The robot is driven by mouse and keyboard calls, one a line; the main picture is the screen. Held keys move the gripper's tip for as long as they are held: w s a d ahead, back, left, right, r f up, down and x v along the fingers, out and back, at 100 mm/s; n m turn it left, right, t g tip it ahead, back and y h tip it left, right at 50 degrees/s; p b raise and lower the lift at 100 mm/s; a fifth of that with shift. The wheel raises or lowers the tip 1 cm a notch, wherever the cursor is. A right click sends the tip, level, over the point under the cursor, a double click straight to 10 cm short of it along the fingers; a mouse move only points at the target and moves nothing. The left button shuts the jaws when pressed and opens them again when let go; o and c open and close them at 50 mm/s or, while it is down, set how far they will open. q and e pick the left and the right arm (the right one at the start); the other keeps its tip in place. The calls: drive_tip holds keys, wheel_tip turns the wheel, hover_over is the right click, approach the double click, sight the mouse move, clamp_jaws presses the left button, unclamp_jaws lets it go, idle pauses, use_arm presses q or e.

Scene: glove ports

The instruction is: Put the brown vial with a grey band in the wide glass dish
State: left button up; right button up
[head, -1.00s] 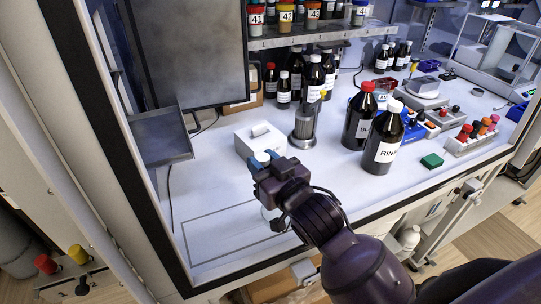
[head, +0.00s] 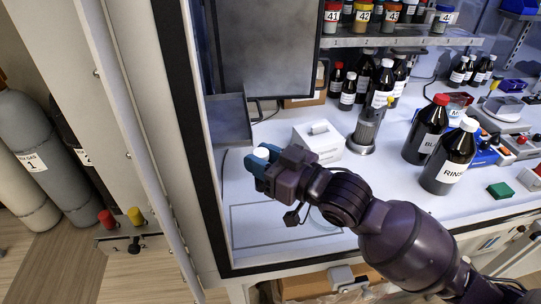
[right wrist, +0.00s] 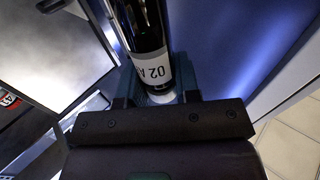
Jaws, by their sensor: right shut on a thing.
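My right gripper (head: 262,168) is shut on a dark vial (right wrist: 147,35) with a white printed label. Only its white cap (head: 262,153) shows in the head view, between the blue fingertips. The right wrist view shows dark glass and the label, partly hidden by the fingers; I cannot make out a grey band. The gripper is raised over the left part of the white worktop. A clear round glass dish (head: 323,222) seems to stand on the worktop below my right forearm, partly hidden by it. My left gripper is not in view.
A white box-shaped device (head: 318,142) stands behind my right wrist. Large bottles with red (head: 425,130) and white (head: 450,160) caps stand to the right. The cabinet frame (head: 203,200) is close on the left. A marked rectangle (head: 250,228) on the worktop is mostly clear.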

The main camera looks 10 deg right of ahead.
drive_tip(key=w+a+f+n+g+y, duration=0.3)
drive_tip(key=f+g, duration=0.1)
drive_tip(key=shift+w+a+f+g, duration=0.15)
drive_tip(key=shift+w+g, duration=0.1)
drive_tip(key=shift+g, duration=0.05)
